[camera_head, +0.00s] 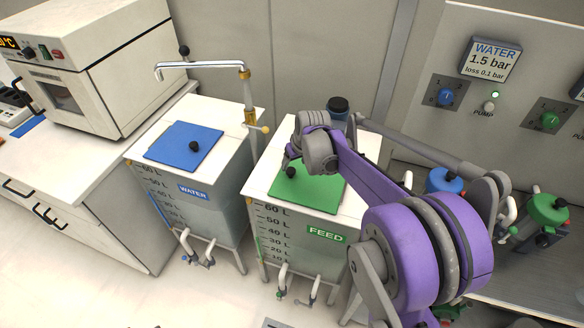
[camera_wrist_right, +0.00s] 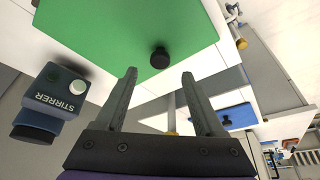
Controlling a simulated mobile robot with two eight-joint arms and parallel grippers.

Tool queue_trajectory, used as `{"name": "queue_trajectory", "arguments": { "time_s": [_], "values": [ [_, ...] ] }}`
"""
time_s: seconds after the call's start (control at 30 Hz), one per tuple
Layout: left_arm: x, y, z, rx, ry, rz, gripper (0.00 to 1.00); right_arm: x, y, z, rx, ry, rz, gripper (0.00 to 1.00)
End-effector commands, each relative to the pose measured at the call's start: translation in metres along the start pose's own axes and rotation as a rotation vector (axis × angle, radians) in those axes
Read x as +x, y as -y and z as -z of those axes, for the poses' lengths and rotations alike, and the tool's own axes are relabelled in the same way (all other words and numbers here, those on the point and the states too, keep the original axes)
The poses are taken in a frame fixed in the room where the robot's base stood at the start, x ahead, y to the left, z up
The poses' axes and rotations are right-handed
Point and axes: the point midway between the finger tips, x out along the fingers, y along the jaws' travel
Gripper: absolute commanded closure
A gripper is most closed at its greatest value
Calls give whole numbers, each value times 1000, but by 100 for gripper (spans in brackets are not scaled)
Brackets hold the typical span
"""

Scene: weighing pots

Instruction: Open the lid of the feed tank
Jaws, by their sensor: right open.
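The feed tank (camera_head: 285,237) is a white-topped tank with a FEED label and litre marks. Its green lid (camera_head: 318,192) lies flat on the top, and its black knob (camera_head: 291,172) shows beside my right wrist. In the right wrist view the green lid (camera_wrist_right: 130,25) fills the upper left, with the black knob (camera_wrist_right: 160,58) near its edge. My right gripper (camera_wrist_right: 158,76) is open and empty. The knob shows just beyond the gap between its fingertips; I cannot tell the exact distance. In the head view my right arm covers part of the tank. My left gripper is out of view.
The water tank (camera_head: 190,187) with a blue lid (camera_head: 184,146) stands left of the feed tank. A metal tap (camera_head: 205,66) rises between them. A stirrer unit (camera_wrist_right: 60,95) sits beside the green lid. A control panel (camera_head: 520,110) is at right, above pumps (camera_head: 445,181).

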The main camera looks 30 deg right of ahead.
Motion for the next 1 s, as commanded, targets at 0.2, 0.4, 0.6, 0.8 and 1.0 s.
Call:
{"name": "queue_trajectory", "arguments": {
  "time_s": [0.2,0.4,0.6,0.8,1.0],
  "values": [
    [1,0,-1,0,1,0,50,39,0,0,-1,0,0,29],
    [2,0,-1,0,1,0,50,55,0,0,0,0,0,29],
    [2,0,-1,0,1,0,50,57,0,0,0,-1,0,29],
    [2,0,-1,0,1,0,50,57,0,0,0,-1,0,45],
    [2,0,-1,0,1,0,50,57,0,0,0,-1,0,81]
  ]
}}
